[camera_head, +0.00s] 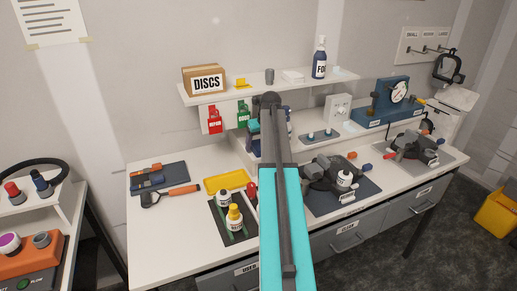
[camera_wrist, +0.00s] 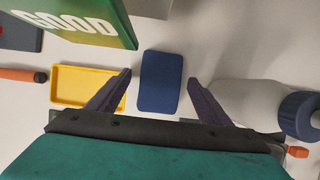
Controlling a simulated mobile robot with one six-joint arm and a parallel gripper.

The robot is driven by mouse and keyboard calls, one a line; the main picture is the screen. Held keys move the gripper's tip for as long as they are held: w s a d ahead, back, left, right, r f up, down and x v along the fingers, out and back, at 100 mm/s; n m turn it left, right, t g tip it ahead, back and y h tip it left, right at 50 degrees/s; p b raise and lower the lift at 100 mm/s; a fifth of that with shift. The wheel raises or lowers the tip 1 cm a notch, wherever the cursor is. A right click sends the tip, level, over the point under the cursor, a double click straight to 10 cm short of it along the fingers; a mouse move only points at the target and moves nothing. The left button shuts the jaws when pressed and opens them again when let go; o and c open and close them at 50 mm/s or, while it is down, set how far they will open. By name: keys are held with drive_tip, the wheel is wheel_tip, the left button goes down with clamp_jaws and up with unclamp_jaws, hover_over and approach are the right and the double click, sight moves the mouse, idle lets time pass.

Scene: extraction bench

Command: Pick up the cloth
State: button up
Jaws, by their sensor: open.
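A flat blue rectangle with rounded corners, which looks like the folded cloth (camera_wrist: 160,85), lies on the pale bench top in the wrist view. My gripper (camera_wrist: 160,76) is open above it, with one dark finger on each side of the cloth. Nothing is held between the fingers. I cannot tell how high the fingertips are over the bench. In the head view my arm covers the middle of the bench, and I cannot make out the cloth or fingertips there.
A yellow tray (camera_wrist: 68,84) lies close left of the cloth. A white bottle (camera_wrist: 245,100) with a blue cap is close on the right. A shelf (camera_head: 220,97) runs above the bench.

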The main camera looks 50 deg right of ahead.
sight(258, 143)
drive_tip(key=c, duration=1.1)
drive_tip(key=shift+r, duration=0.1)
drive_tip(key=shift+c, duration=0.2)
drive_tip(key=shift+r+b, duration=0.95)
drive_tip(key=shift+r, duration=0.7)
drive_tip(key=s+d+r+b, duration=0.1)
drive_tip(key=s+b, duration=0.1)
drive_tip(key=s, duration=0.6)
drive_tip(key=s+d+r+b, duration=0.1)
drive_tip(key=s+d+b, duration=0.1)
drive_tip(key=s, duration=0.5)
drive_tip(key=shift+s, duration=0.35)
